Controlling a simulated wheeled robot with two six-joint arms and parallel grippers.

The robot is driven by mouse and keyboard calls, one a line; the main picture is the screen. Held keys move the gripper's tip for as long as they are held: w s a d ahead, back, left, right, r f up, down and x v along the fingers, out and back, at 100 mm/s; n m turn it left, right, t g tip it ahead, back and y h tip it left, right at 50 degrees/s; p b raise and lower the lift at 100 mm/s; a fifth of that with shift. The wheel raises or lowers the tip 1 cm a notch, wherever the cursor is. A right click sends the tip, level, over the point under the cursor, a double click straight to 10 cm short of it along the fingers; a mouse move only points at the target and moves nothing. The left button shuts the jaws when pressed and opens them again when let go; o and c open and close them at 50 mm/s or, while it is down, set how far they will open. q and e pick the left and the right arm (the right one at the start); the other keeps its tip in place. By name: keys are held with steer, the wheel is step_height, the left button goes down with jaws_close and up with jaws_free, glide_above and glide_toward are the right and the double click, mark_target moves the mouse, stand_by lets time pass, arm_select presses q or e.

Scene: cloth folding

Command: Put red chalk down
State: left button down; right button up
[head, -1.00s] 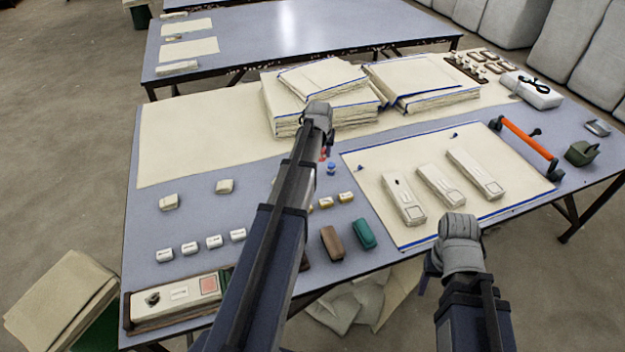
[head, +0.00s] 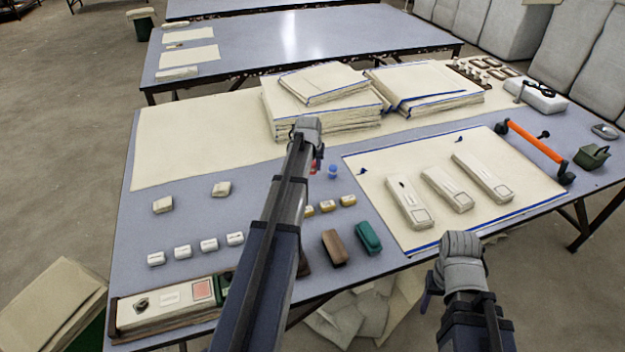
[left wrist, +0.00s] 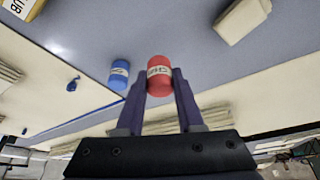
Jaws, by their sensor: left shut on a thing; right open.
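The red chalk (left wrist: 159,76) is a short red cylinder with a pale label, seen in the left wrist view between the fingers of my left gripper (left wrist: 160,88), which is shut on it. In the head view my left gripper (head: 313,160) is over the blue-grey table near the cloth stacks, and only a bit of red shows beside it. A blue chalk (left wrist: 118,74) stands next to the red one, a small gap apart; it also shows in the head view (head: 332,171). My right gripper (head: 432,285) is at the table's front edge, mostly hidden by its wrist.
Stacked cloths (head: 320,108) lie behind my left gripper. A cream cloth panel (head: 390,235) with several pale blocks lies to the right. Small labelled blocks (head: 183,252), a brown block (head: 334,247) and a green block (head: 368,238) lie in front. Bare table surrounds the blue chalk.

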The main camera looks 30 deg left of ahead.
mark_target(313, 173)
arm_select(q)
steer(key=shift+f+b, duration=1.8)
steer(key=shift+f, duration=0.15)
steer(key=c, duration=0.5)
jaws_free()
steer(key=shift+c, duration=0.2)
steer(key=p+v, duration=1.1)
steer(key=v, duration=0.1)
steer(key=shift+s, duration=0.1)
